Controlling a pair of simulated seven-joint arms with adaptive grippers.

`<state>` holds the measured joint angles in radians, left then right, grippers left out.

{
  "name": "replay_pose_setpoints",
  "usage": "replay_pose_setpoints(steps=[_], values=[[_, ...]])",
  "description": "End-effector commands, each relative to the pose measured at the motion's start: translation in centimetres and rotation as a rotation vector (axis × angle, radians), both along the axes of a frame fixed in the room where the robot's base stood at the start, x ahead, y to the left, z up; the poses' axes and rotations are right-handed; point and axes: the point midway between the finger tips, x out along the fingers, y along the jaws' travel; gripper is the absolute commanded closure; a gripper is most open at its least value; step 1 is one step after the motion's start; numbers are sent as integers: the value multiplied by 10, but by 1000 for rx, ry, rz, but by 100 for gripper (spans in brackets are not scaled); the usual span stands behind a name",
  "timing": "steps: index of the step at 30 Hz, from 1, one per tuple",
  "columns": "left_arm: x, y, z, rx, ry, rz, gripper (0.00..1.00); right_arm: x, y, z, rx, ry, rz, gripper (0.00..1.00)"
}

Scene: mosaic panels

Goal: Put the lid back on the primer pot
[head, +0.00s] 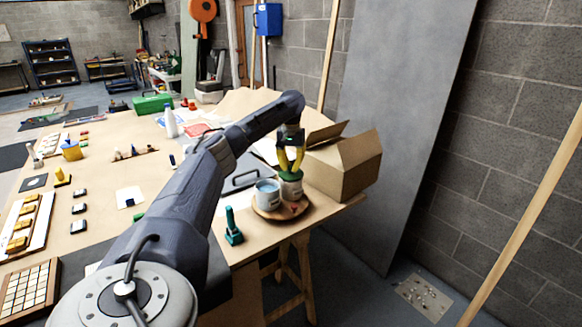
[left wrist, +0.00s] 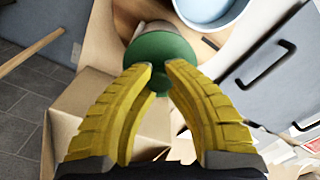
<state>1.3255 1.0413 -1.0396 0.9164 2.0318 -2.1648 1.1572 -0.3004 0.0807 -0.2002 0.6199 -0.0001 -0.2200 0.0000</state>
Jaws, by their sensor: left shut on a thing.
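My left gripper (head: 291,168) has yellow fingers and is shut on the knob of a round green lid (head: 290,176). The left wrist view shows the lid (left wrist: 172,50) below the fingertips (left wrist: 160,80). A pale pot (head: 291,190) stands directly under the lid on a round wooden tray (head: 262,212). The lid looks level over its mouth, but I cannot tell whether it is fully seated. A second pot (head: 267,199), open with light blue inside, stands beside it on the left. Labels are too small to read. My right gripper is not in view.
An open cardboard box (head: 345,167) stands just right of the pots, near the table edge. A teal tool (head: 233,228) stands at the front left of the tray. A grey case with a dark handle (left wrist: 270,50) lies close by. Small red pieces (head: 295,209) lie on the tray.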

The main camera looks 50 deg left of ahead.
Motion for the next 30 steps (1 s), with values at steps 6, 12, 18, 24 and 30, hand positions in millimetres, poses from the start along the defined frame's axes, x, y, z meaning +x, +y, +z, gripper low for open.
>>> replay_pose_setpoints(steps=[6,12,18,24,30], values=[[0,0,-1,0,0,0,100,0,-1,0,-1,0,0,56],[0,0,-1,0,0,0,100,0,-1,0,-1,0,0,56],[0,0,-2,0,0,0,100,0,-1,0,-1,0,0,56],[0,0,-2,0,0,0,100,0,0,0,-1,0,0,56],[0,0,-2,0,0,0,73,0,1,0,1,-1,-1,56]])
